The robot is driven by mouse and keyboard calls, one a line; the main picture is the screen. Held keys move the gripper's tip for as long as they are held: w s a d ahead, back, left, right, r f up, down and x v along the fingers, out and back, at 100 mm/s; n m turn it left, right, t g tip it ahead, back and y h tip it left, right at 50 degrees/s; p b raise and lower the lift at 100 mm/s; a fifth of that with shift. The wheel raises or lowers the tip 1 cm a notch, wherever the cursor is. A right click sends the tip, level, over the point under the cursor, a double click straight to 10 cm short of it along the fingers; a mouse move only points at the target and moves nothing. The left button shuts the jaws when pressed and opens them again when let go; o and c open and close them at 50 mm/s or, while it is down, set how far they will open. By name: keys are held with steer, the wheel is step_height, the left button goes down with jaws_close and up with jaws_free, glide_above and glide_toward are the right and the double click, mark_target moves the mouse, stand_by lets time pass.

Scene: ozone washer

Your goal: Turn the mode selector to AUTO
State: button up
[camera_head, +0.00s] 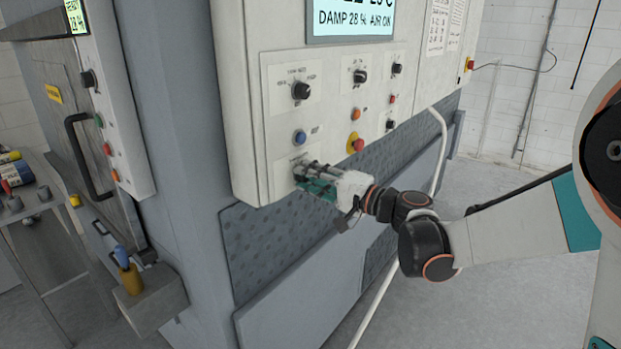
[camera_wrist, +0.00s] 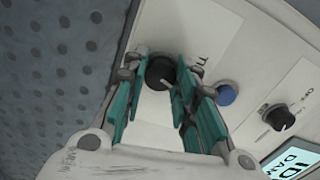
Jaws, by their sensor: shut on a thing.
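In the wrist view a round black selector knob (camera_wrist: 159,73) sits on a pale plate on the control panel (camera_head: 240,120). My gripper (camera_wrist: 163,68) has its teal fingers on either side of the knob and is shut on it. In the head view my gripper (camera_head: 302,172) reaches the panel's lower left corner, below a blue button (camera_head: 299,137), and hides the knob. Lettering beside the knob is mostly covered or too small to read, so I cannot tell which position it points to.
Other black knobs (camera_head: 301,91) (camera_head: 360,76) sit higher on the panel. A red button on a yellow base (camera_head: 356,143) is right of my gripper. A display (camera_head: 350,18) is above. A white pipe (camera_head: 441,150) runs behind my arm. The floor at right looks clear.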

steer(key=shift+m, duration=0.3)
steer(key=o, duration=1.1)
steer(key=v, duration=1.2)
